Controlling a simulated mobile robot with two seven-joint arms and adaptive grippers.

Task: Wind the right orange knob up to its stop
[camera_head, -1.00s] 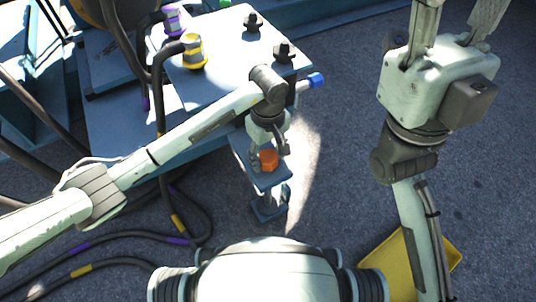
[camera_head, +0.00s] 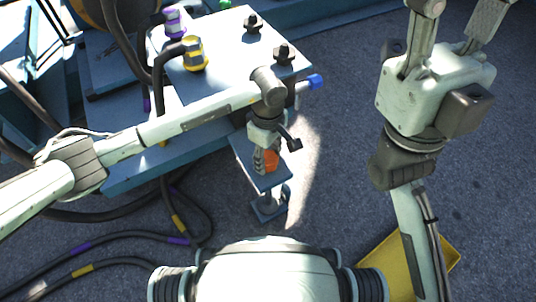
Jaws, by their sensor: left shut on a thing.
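The orange knob (camera_head: 271,159) sits on a small blue-grey bracket plate (camera_head: 262,181) that sticks out from the near side of the blue table. My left gripper (camera_head: 264,160) points down over the plate, its fingers at the knob and shut on it. The fingers hide the knob's left part. My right gripper (camera_head: 452,50) is raised at the upper right, pointing away over the floor, far from the knob. Its two fingers stand apart with nothing between them, their tips cut off by the top edge.
The blue table (camera_head: 215,88) carries a yellow connector (camera_head: 194,54), a purple connector (camera_head: 173,24) and black posts (camera_head: 284,56). A blue-tipped lever (camera_head: 315,82) juts from its right edge. Dark cables (camera_head: 130,237) lie at lower left. A yellow tray (camera_head: 388,262) is on the floor at lower right.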

